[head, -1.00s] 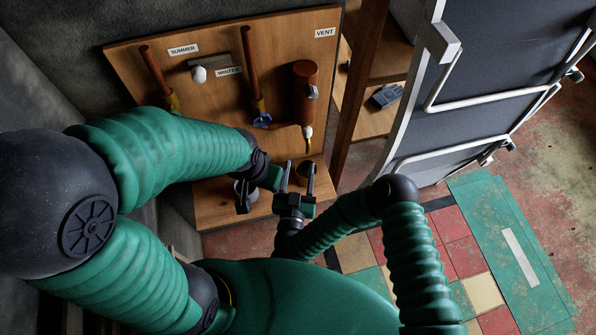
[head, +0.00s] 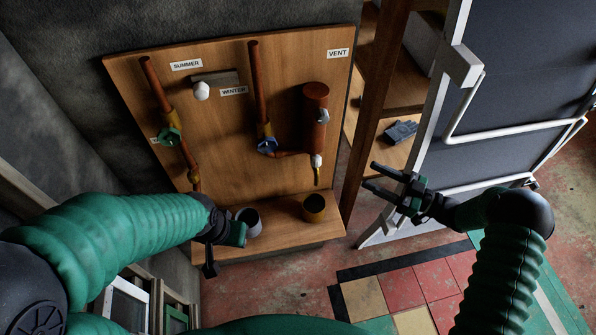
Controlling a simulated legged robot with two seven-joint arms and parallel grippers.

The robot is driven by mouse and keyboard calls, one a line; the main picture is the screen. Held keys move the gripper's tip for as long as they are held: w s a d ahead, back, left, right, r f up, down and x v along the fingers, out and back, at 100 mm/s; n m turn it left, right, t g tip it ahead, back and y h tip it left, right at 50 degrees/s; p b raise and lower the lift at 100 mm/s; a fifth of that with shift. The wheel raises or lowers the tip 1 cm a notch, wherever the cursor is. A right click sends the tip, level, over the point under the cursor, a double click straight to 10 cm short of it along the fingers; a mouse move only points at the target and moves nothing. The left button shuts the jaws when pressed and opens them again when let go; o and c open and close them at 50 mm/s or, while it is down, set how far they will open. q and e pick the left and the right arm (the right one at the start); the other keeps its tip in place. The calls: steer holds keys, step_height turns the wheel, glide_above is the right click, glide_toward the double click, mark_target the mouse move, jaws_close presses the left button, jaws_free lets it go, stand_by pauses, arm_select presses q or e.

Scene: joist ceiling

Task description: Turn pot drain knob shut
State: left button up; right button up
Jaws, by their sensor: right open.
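A copper pot (head: 314,103) hangs upright on the wooden board under the VENT label. At its lower end is a small pale drain fitting (head: 316,160) with a thin yellow spout below. Which way its knob is turned is too small to tell. My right gripper (head: 370,175) is open and empty, right of the spout and apart from it, its fingers pointing left. My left gripper (head: 224,252) is at the left part of the board's shelf, close by a grey cup (head: 249,221); its jaw opening cannot be made out.
A brown cup (head: 314,208) stands on the shelf below the spout. A dark panel with white rails (head: 480,125) stands right.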

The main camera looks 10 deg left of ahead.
mark_target(316, 162)
steer(key=w+a+f+g+p, duration=0.1)
steer(key=w+a, duration=0.3)
steer(key=a, duration=1)
steer(key=shift+a+f+h+p, duration=0.2)
steer(key=shift+h+p, duration=0.2)
steer(key=shift+p, duration=0.45)
steer(key=shift+c, duration=0.2)
steer(key=shift+r, duration=0.1)
jaws_close()
